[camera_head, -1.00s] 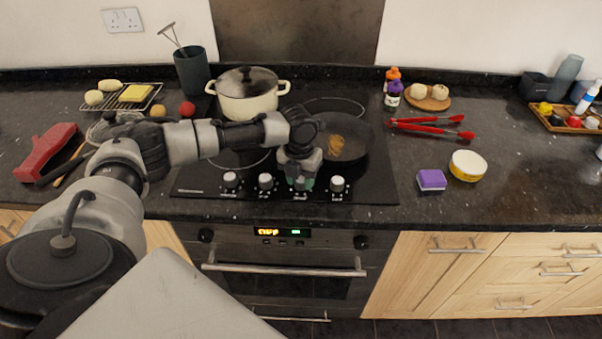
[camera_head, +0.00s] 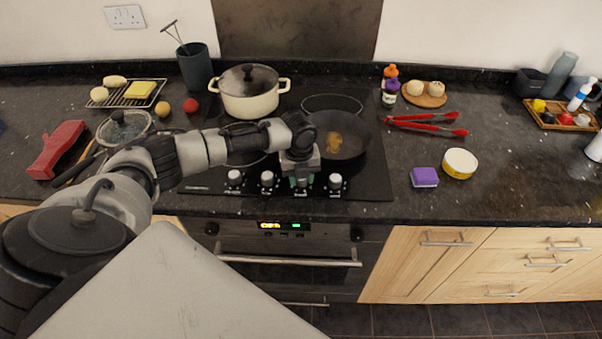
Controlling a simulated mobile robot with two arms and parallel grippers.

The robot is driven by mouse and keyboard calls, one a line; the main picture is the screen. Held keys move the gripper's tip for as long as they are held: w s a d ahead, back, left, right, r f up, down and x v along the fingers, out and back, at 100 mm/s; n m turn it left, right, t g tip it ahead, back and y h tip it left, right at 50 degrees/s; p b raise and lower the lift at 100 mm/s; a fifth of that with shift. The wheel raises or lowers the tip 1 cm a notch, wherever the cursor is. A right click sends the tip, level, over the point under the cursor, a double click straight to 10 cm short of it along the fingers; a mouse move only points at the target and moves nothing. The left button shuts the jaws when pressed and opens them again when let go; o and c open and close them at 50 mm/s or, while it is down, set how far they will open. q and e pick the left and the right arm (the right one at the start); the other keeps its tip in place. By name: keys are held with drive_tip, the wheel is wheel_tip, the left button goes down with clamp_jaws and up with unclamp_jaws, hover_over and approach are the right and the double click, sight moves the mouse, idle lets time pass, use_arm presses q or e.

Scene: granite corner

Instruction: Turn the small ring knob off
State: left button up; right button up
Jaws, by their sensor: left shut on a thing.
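The black hob (camera_head: 375,185) has a row of several silver knobs along its front edge. Two knobs stand clear on the left, the outer knob (camera_head: 235,178) and the inner knob (camera_head: 267,180). Another knob (camera_head: 335,182) stands clear at the right end. My left gripper (camera_head: 301,181) points down at the third knob from the left and is shut on it. The fingers mostly hide that knob, so its turn angle cannot be told. Its label is too small to read. My right gripper is not in view.
A cream pot with a lid (camera_head: 249,100) stands on the back left of the hob. A dark frying pan (camera_head: 342,140) with food sits just behind my gripper. Red tongs (camera_head: 425,124), a purple sponge (camera_head: 424,177) and a yellow-white tub (camera_head: 460,163) lie to the right.

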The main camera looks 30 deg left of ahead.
use_arm(q)
drive_tip(key=shift+w+r, duration=0.1)
drive_tip(key=o, duration=0.9)
drive_tip(key=shift+o, duration=0.2)
wheel_tip(320, 180, up, 11)
drive_tip(key=b, duration=0.2)
drive_tip(key=shift+s+a, duration=0.2)
drive_tip(key=shift+s, duration=0.05)
drive_tip(key=shift+f, duration=0.2)
